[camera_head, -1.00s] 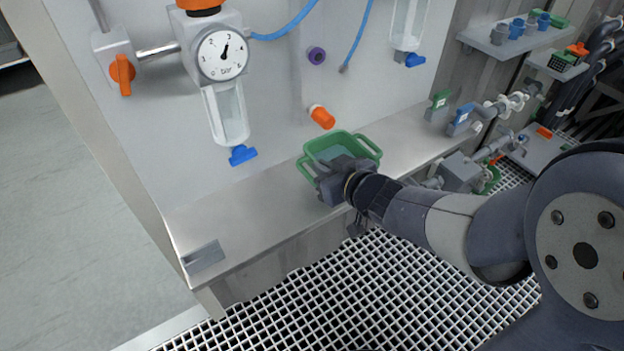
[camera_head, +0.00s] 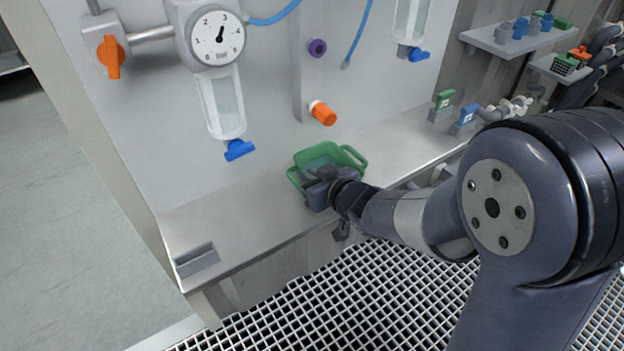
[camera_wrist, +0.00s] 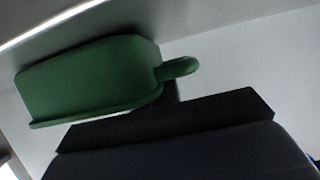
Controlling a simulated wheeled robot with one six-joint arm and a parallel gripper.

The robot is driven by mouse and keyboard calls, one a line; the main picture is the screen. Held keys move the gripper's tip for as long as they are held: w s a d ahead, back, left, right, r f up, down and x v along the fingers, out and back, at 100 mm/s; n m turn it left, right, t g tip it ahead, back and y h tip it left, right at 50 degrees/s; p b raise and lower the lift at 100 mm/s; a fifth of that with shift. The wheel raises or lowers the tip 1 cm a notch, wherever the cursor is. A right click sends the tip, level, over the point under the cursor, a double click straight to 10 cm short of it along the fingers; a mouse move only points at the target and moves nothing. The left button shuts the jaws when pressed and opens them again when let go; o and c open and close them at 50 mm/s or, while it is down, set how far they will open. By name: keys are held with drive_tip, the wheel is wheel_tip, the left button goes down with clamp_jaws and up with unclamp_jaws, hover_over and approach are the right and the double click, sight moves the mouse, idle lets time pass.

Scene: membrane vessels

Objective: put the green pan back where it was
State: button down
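The green pan (camera_head: 322,153) is a shallow tray with a loop handle at each end. It is over the grey bench ledge (camera_head: 245,215), below the orange knob on the panel. My gripper (camera_head: 318,182) is at the pan's near side and appears shut on it; the fingertips are hidden. In the wrist view, the pan (camera_wrist: 90,78) shows from outside, tilted in the picture, with one handle at right, just beyond my dark gripper body (camera_wrist: 170,118). I cannot tell whether the pan touches the ledge.
The panel behind holds a pressure gauge (camera_head: 217,38), a clear bowl with a blue valve (camera_head: 238,149) and an orange knob (camera_head: 322,113). A small grey bracket (camera_head: 196,260) is at the ledge's left end.

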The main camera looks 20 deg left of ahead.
drive_tip(key=c, duration=2.1)
unclamp_jaws()
drive_tip(key=shift+f, duration=0.15)
drive_tip(key=o, duration=0.5)
drive_tip(key=shift+c, duration=0.2)
drive_tip(key=shift+r, duration=0.25)
drive_tip(key=shift+s+d+r, duration=0.15)
drive_tip(key=shift+s+d, duration=0.05)
drive_tip(key=p+v, duration=0.3)
drive_tip(key=v, duration=0.8)
drive_tip(key=shift+d, duration=0.25)
drive_tip(key=shift+a, duration=0.1)
